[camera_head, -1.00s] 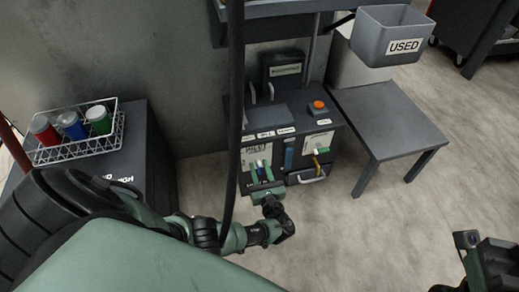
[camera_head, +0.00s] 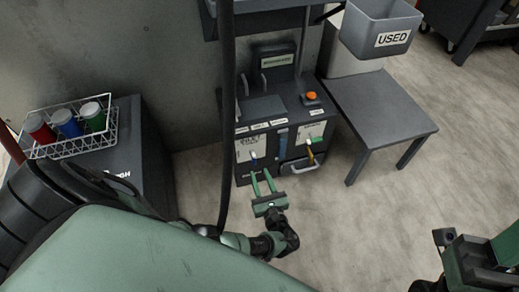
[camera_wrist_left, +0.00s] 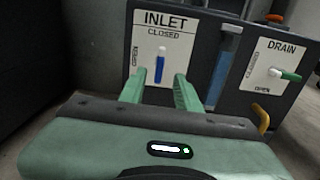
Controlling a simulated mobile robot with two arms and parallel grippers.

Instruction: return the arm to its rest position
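My left gripper (camera_head: 261,174) is open and empty in front of the dark machine (camera_head: 268,107), apart from it. In the left wrist view its two green fingers (camera_wrist_left: 159,86) point at the INLET panel (camera_wrist_left: 148,26). My left arm (camera_head: 240,242) reaches in low from the left. Part of my right arm's end (camera_head: 478,262) shows at the lower right edge; its finger state is unclear.
A DRAIN lever (camera_wrist_left: 287,74) and a yellow spout (camera_wrist_left: 262,118) are on the machine's right side. A grey table (camera_head: 378,108) and a USED bin (camera_head: 382,24) stand right of it. A wire basket (camera_head: 72,144) with coloured canisters sits at left. Floor right of my gripper is clear.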

